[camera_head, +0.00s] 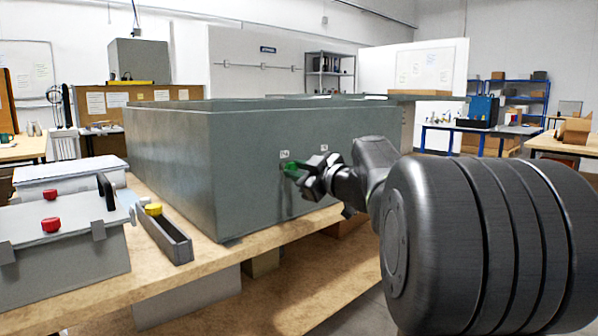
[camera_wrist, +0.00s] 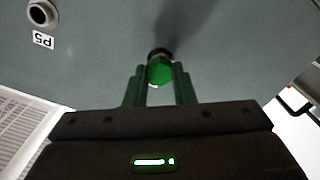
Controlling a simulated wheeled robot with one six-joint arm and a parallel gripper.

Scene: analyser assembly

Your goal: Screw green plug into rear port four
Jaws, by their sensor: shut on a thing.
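The green plug (camera_head: 290,169) is at the end wall of the large grey analyser housing (camera_head: 170,160), just below a small white label (camera_head: 285,154) that looks like P4. In the wrist view the green plug (camera_wrist: 160,72) is between the two fingers, its far end against a dark round port ring (camera_wrist: 160,52) in the grey wall. My gripper (camera_wrist: 159,88) is shut on the plug, square to the wall. I cannot tell how deep the plug sits. The port's opening is hidden behind it.
An empty port (camera_wrist: 42,13) with an upside-down P5 label (camera_wrist: 43,39) is beside it in the wrist view. A second label (camera_head: 323,148) is on the wall. A narrow grey tray (camera_head: 172,240) with a yellow plug (camera_head: 153,209) and lidded boxes with red knobs (camera_head: 50,225) stand left.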

